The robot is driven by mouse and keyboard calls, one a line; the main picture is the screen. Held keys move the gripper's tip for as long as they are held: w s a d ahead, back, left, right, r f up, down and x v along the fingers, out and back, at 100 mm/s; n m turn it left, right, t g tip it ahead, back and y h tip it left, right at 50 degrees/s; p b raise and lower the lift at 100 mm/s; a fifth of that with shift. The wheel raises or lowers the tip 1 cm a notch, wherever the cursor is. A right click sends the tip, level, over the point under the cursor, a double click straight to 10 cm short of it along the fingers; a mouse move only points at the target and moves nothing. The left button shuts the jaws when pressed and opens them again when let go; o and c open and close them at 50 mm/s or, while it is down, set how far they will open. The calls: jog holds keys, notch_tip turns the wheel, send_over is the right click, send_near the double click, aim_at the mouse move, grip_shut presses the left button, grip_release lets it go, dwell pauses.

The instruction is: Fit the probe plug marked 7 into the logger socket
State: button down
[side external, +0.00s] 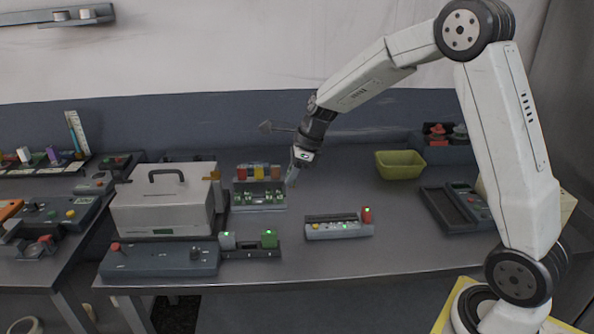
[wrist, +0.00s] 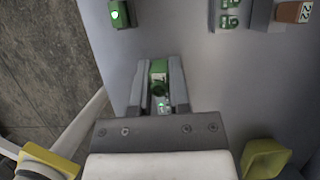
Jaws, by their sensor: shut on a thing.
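My gripper (side external: 292,179) hangs above the table just right of a small rack with green fittings (side external: 258,197). In the wrist view my gripper (wrist: 160,96) is shut on a green plug (wrist: 158,70), which sits between the two grey fingers. A 7 cannot be read on it. Red, orange and brown blocks (side external: 258,172) stand along the back of the rack. I cannot tell which unit is the logger, and no socket is clearly visible.
A toaster-like box (side external: 163,213) stands left, behind a dark panel (side external: 158,260). A yellow-green bin (side external: 400,164) and a dark tray (side external: 440,208) are right. Bare table lies between the gripper and the bin.

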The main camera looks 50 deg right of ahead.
dwell(0.4)
send_over(307, 219)
jog(key=f, duration=0.4)
jog(key=d+f, duration=0.1)
jog(key=shift+s+f, duration=0.4)
jog(key=shift+f, duration=0.3)
jog(key=shift+f, duration=1.8)
jog(key=shift+f, duration=0.9)
dwell(0.3)
jog(key=c, duration=0.5)
grip_release()
